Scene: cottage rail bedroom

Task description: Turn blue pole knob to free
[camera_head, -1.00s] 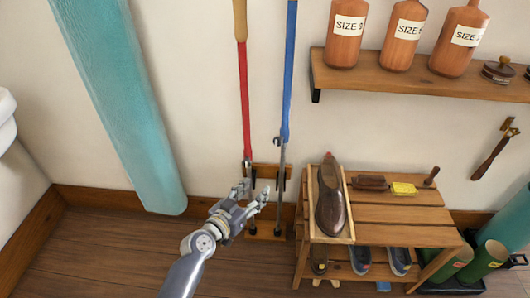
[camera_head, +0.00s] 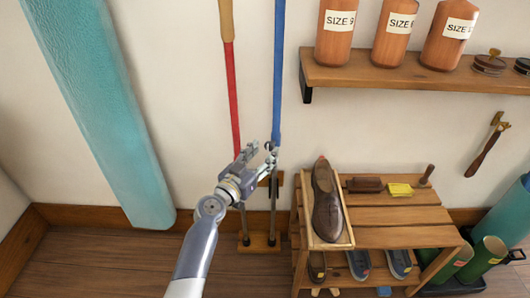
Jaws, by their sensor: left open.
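The blue pole (camera_head: 278,80) stands upright against the wall, its dark lower shaft running down behind my gripper to a small wooden stand (camera_head: 259,243). The knob at the lower end of its blue part is small and mostly covered by my fingers, so its setting cannot be read. My left gripper (camera_head: 263,153) is open at that height, its fingers close to the knob. I cannot tell whether they touch it. My right gripper is not in view.
A red pole (camera_head: 232,95) with a tan grip stands just left of the blue one. A teal roll (camera_head: 105,115) leans at the left. A wooden shoe rack (camera_head: 405,237) with shoes stands at the right, below a wall shelf (camera_head: 420,82) holding orange bottles.

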